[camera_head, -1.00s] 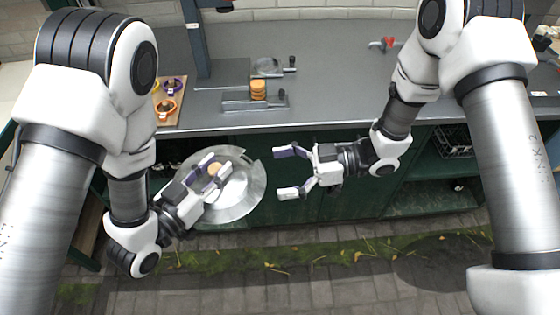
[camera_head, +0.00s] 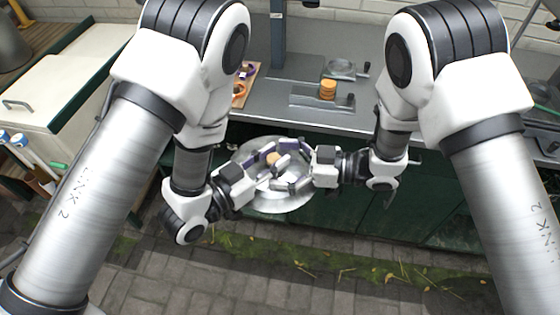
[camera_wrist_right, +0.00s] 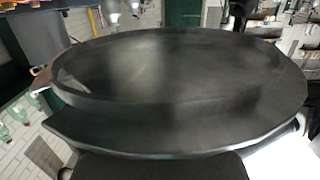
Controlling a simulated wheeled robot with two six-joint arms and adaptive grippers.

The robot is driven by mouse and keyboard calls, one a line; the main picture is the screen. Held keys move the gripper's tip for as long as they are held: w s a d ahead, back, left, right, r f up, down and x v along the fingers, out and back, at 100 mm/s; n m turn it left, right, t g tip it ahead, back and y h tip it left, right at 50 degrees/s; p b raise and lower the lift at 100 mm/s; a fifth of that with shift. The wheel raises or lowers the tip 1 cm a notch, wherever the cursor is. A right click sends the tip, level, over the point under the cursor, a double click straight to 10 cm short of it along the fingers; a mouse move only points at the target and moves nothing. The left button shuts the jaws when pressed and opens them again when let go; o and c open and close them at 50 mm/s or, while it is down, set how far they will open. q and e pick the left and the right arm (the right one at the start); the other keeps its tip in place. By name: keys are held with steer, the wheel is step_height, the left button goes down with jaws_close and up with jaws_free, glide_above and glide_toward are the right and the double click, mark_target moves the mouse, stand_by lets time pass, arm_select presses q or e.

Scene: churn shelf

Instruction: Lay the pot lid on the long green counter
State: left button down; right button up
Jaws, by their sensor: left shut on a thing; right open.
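The pot lid (camera_head: 285,204) is a round silvery disc with a tan knob (camera_head: 273,159). My left gripper (camera_head: 272,166) is shut on it at the knob and holds it in front of the counter's edge. My right gripper (camera_head: 291,166) is open over the lid's right side, close to the left fingers; I cannot tell whether it touches the lid. In the right wrist view a large dark round surface, apparently the lid (camera_wrist_right: 170,75), fills the middle. The long green counter (camera_head: 330,215) has green cabinet fronts and a grey top behind the lid.
On the counter top are a stack of orange-brown discs (camera_head: 328,89) on a metal plate, a clamp-like metal item (camera_head: 342,68), and a wooden board (camera_head: 250,80) with small cups. A pale cabinet (camera_head: 70,85) stands at left. Bare grey top lies along the front edge.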

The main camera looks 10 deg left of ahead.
steer(key=c, duration=1.4)
arm_select(q)
steer(key=c, duration=1.1)
jaws_free()
steer(key=shift+r, duration=0.1)
steer(key=shift+c, duration=0.2)
steer(key=o, duration=0.4)
arm_select(e)
jaws_close()
